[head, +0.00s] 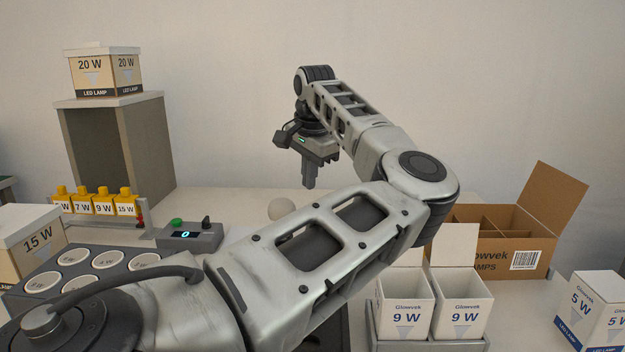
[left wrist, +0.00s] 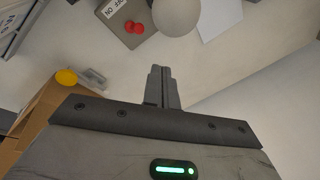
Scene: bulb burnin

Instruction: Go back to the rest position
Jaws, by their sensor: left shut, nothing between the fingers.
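My left gripper (head: 309,183) hangs with its fingers pointing down, above the back part of the table, clear of the surface. It is shut and empty; its closed fingers show in the left wrist view (left wrist: 162,85). My left arm reaches across the middle of the head view and hides part of the table. A pale round bulb (head: 282,208) stands below and a little left of the gripper, apart from it; a pale round shape, likely this bulb, shows in the left wrist view (left wrist: 177,14). My right gripper is not in view.
A grey box with a lit display (head: 190,236) and a tray of round sockets (head: 122,277) are at left. A shelf (head: 142,140) holds a 20 W box (head: 103,73).

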